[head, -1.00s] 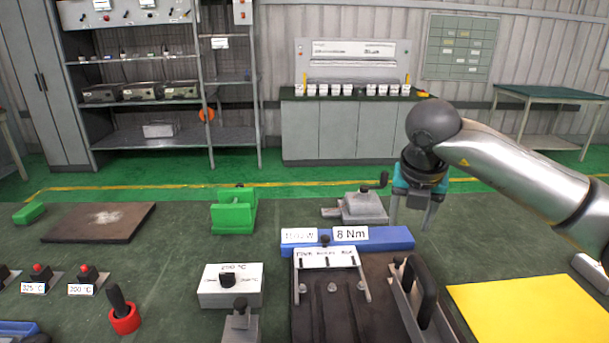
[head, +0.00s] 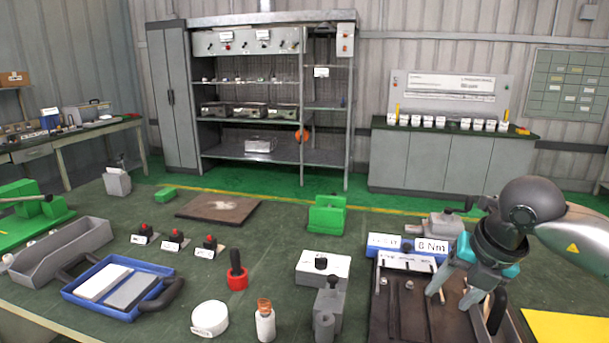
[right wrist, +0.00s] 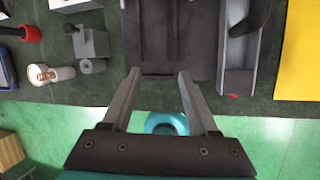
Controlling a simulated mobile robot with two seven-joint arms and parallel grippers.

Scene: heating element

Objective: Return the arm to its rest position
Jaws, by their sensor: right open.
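My right gripper (head: 452,299) is open and empty. In the head view it is at the right, in front of the dark fixture plate (head: 405,315) and the long grey holder with a black handle (head: 496,310). In the right wrist view its two fingers (right wrist: 158,75) are spread apart, with nothing between them, pointing at the near edge of the dark plate (right wrist: 175,35). I cannot tell its exact height above the plate. My left gripper is in neither view.
A blue block with an 8 Nm label (head: 385,242) lies behind the plate. A white dial box (head: 322,268), grey block (head: 328,308), copper-topped bottle (head: 265,325) and red-based black handle (head: 237,275) stand left. A yellow sheet (head: 565,327) lies right.

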